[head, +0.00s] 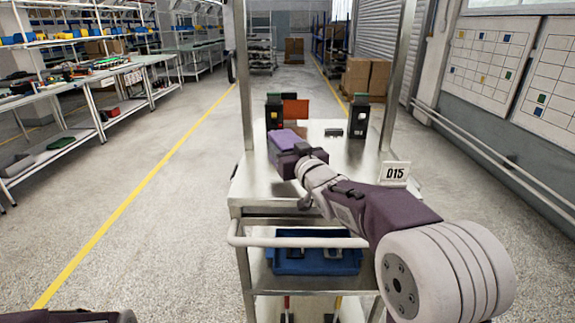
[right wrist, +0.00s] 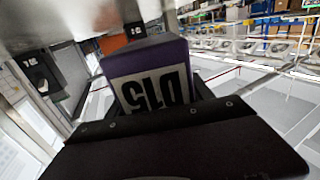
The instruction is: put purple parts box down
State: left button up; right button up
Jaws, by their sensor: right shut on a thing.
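The purple parts box (head: 284,140) is at the end of my right arm, over the left part of the cart's metal top (head: 262,182) in the head view. In the right wrist view the purple box (right wrist: 146,54) carries a white label reading D15. My right gripper (head: 290,155) is shut on it; its dark jaws (right wrist: 150,122) cover the near end of the box. I cannot tell whether the box touches the metal top. My left gripper is not in view; only a dark piece of my own body shows at the bottom left.
Two black devices stand at the back of the cart top, left (head: 274,111) and right (head: 359,115). An orange-red panel (head: 296,110) and a small dark block (head: 334,132) are between them. A blue bin (head: 312,262) sits on the lower shelf.

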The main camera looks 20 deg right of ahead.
notch_tip(320, 180, down, 4)
jog(key=shift+r+b, duration=0.2)
jog(key=shift+b, duration=0.7)
jog(key=shift+f, duration=0.35)
jog(key=o, duration=1.7)
jog(key=shift+o, duration=0.2)
